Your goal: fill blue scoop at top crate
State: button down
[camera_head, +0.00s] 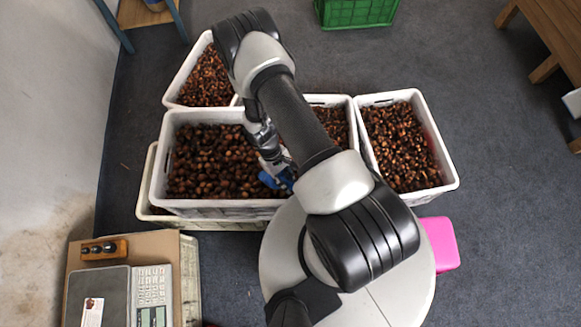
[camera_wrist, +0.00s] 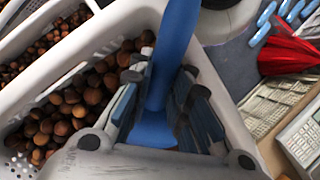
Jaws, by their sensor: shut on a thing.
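The blue scoop (camera_head: 277,180) is at the front right corner of the top crate (camera_head: 225,206), a white crate full of chestnuts stacked on another crate. My gripper (camera_wrist: 157,108) is shut on the scoop's blue handle (camera_wrist: 176,40), which stands between its fingers in the wrist view. In the head view my gripper (camera_head: 272,160) is partly hidden by my arm. Chestnuts (camera_wrist: 62,118) lie left of the fingers in the wrist view. The scoop's bowl is mostly hidden, so I cannot tell whether it holds chestnuts.
White crates of chestnuts stand behind (camera_head: 178,88) and to the right (camera_head: 450,180). A scale (camera_head: 150,290) sits on a box at the front left. Red netting (camera_wrist: 290,50) and blue-handled items (camera_wrist: 265,22) show in the wrist view. A green crate (camera_head: 356,12) is at the back.

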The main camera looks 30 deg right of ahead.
jog(key=shift+t, duration=0.3)
jog(key=w+f+b, duration=0.1)
jog(key=w+a+f+b, duration=0.1)
jog(key=w+f, duration=0.1)
jog(key=shift+w+f, duration=0.1)
jog(key=shift+w, duration=0.2)
jog(key=w+f+t, duration=0.1)
jog(key=w, duration=0.1)
jog(key=w+a+f+t+b, duration=0.1)
jog(key=w, duration=0.2)
jog(key=w+f+t+b, duration=0.1)
jog(key=w, duration=0.2)
jog(key=shift+w+a+f+y, duration=0.1)
jog(key=shift+a+f+y, duration=0.15)
jog(key=shift+a+y, duration=0.15)
jog(key=shift+s+r+t+p, duration=0.2)
jog(key=shift+r+t+p, duration=0.4)
jog(key=shift+p, duration=0.35)
jog(key=shift+s+d+r+t, duration=0.1)
jog(key=shift+s+t, duration=0.1)
jog(key=shift+t, duration=0.2)
notch_tip(320, 180, up, 7)
jog(key=s+t+p, duration=0.1)
jog(key=p, duration=0.5)
jog(key=shift+s+d+t+y, duration=0.2)
jog(key=shift+s+t+y, duration=0.1)
jog(key=shift+s+y, duration=0.1)
